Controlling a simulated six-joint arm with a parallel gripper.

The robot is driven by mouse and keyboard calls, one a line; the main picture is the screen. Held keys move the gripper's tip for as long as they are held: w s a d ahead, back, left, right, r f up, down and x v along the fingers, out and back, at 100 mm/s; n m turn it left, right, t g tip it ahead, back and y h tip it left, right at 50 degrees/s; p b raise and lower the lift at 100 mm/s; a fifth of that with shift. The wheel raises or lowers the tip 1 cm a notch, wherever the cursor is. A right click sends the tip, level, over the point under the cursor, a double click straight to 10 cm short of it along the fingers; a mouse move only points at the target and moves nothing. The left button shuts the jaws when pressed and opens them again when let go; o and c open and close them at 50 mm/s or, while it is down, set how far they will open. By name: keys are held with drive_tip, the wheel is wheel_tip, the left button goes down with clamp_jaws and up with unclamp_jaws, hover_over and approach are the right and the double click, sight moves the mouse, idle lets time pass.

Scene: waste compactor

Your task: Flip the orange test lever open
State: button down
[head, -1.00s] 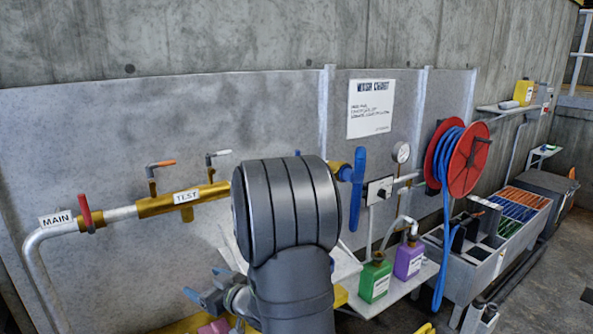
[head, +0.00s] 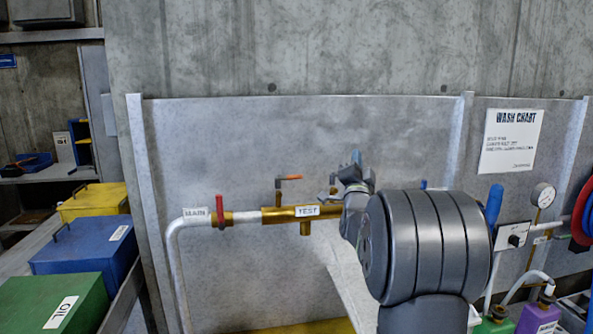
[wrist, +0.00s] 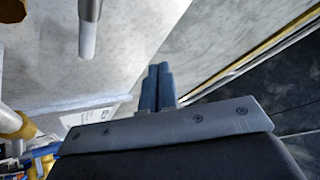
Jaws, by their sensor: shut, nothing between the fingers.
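The orange-tipped lever (head: 289,178) lies sideways on its stem above the brass pipe (head: 275,215) in the head view. The TEST label (head: 307,211) is on that pipe, just right of the stem. My gripper (head: 356,158) is shut and empty, its blue fingers pointing up, right of the orange lever and apart from it. The wrist view shows the two fingers (wrist: 157,84) together with nothing between them. A second lever beside my gripper is mostly hidden by it in the head view. A grey-white handle end (wrist: 88,40) shows at upper left in the wrist view.
The red MAIN lever (head: 220,210) stands at the left of the pipe. A blue handle (head: 494,205) and a pressure gauge (head: 542,195) are to the right. Blue (head: 85,250) and green (head: 52,308) bins are at left. The wall panel above the pipe is bare.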

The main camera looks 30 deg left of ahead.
drive_tip(key=a+r+g, duration=0.1)
drive_tip(key=w+a+r, duration=0.1)
drive_tip(key=a, duration=0.1)
drive_tip(key=w+a+r+n+g, duration=0.1)
drive_tip(key=a, duration=0.1)
drive_tip(key=shift+w+a+g, duration=0.1)
drive_tip(key=shift+w+g, duration=0.05)
drive_tip(key=shift+g, duration=0.15)
drive_tip(key=a+n+g, duration=0.6)
drive_tip(key=a, duration=0.1)
drive_tip(key=s+a+r+n+g+h, duration=0.1)
drive_tip(key=s+n+g+h, duration=0.3)
drive_tip(key=s+n+g, duration=0.3)
drive_tip(key=shift+s+r+n+g, duration=0.3)
drive_tip(key=shift+s+n, duration=0.2)
drive_tip(key=shift+s, duration=1.85)
drive_tip(key=shift+f, duration=0.1)
drive_tip(key=x, duration=1)
drive_tip(key=shift+s+d+f, duration=0.2)
drive_tip(key=shift+s+d, duration=0.45)
drive_tip(key=shift+d, duration=0.1)
drive_tip(key=shift+s+d+f, duration=0.2)
drive_tip(key=shift+s+d, duration=0.45)
drive_tip(key=shift+d, duration=0.15)
